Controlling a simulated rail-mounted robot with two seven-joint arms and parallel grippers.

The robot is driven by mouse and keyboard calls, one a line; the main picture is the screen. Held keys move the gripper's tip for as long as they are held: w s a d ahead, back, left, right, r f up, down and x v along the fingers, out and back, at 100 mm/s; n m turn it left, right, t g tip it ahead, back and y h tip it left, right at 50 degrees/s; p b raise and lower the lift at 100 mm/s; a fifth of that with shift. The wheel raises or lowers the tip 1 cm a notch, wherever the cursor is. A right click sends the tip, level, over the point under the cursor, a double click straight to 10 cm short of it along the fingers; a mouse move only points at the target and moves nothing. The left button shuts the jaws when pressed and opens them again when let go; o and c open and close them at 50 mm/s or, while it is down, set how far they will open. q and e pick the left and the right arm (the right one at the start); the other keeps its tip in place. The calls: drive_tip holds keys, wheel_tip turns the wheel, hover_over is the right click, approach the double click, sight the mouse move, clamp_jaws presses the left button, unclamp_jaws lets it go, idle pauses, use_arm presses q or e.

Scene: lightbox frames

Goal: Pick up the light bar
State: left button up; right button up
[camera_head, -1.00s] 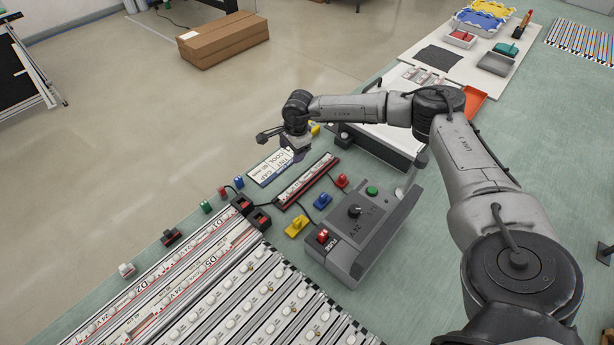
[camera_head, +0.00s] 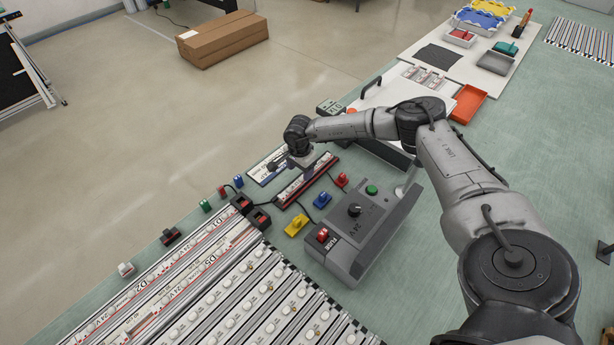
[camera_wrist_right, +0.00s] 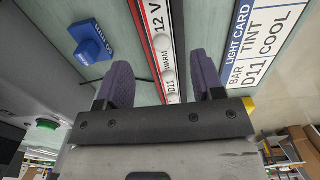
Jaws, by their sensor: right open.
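A light bar (camera_head: 292,192) with a white strip and red edging lies on the bench in the head view. In the right wrist view the bar (camera_wrist_right: 157,22) carries the printing "12 V", "WARM" and "D11" and round white lamps. I cannot tell the height gap. A light card (camera_wrist_right: 264,42) reading "BAR D11", "TINT COOL" lies beside the bar. My left gripper is not in view.
A grey control box (camera_head: 365,235) with a green button stands close to the bar. Blue (camera_head: 322,200) and yellow (camera_head: 297,225) connectors lie between them. Several other bars (camera_head: 190,290) fill the near left bench. An orange tray (camera_head: 468,104) stands farther right.

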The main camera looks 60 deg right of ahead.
sight(301, 179)
drive_tip(key=shift+d+f, duration=0.1)
drive_tip(key=shift+f, duration=2.5)
drive_tip(key=c, duration=1)
drive_tip(key=shift+c, duration=0.3)
drive_tip(key=shift+r, duration=0.15)
